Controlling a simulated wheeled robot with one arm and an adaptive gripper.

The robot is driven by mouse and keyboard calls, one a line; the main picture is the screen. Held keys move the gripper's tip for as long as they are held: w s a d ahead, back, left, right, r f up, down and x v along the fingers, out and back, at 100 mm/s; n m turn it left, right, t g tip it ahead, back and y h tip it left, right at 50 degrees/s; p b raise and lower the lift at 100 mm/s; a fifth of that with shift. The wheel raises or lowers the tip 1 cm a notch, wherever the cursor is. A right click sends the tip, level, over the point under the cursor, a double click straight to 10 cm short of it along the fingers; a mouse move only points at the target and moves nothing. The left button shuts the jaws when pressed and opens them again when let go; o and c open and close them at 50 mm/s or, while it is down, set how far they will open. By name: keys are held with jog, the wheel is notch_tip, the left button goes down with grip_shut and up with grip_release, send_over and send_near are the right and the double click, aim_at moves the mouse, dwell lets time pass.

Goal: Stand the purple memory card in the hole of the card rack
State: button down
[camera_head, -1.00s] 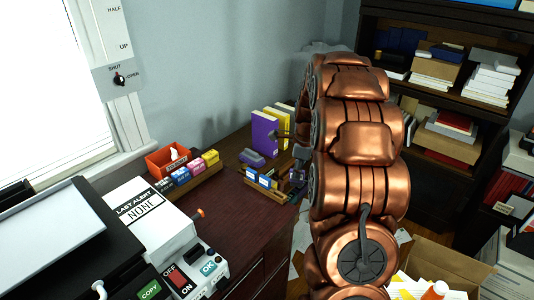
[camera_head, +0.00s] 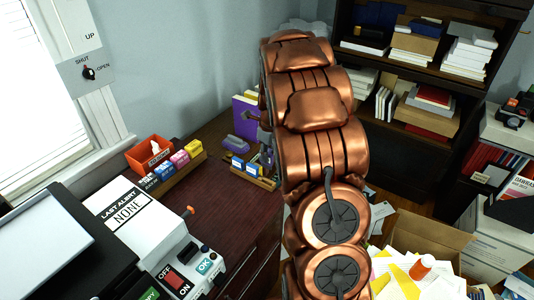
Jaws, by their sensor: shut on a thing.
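The card rack (camera_head: 262,182) is a low wooden holder near the desk's far right edge. Blue and white cards (camera_head: 238,164) stand in it. My gripper (camera_head: 266,150) is at the right end of the rack, partly hidden behind my copper arm. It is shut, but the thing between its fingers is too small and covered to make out. I cannot identify the purple memory card in this view. I cannot tell whether what my gripper holds touches the rack or is above it.
A purple book (camera_head: 243,108) and a purple-grey desk item (camera_head: 240,143) are behind the rack. An orange box (camera_head: 149,152) and a wooden holder of coloured cartridges (camera_head: 182,177) stand left. The desk between (camera_head: 215,205) is clear. An open carton (camera_head: 425,240) is at right.

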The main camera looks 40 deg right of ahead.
aim_at(267, 164)
jog(key=shift+f+b, duration=0.75)
jog(key=shift+f, duration=2.1)
jog(key=shift+f, duration=1.7)
jog(key=c, duration=1.1)
grip_release()
jog(key=r, duration=0.4)
jog(key=s+r, duration=0.1)
jog(key=r, duration=0.7)
jog(key=shift+s+d, duration=0.2)
jog(key=shift+d, duration=0.1)
jog(key=shift+s, duration=0.1)
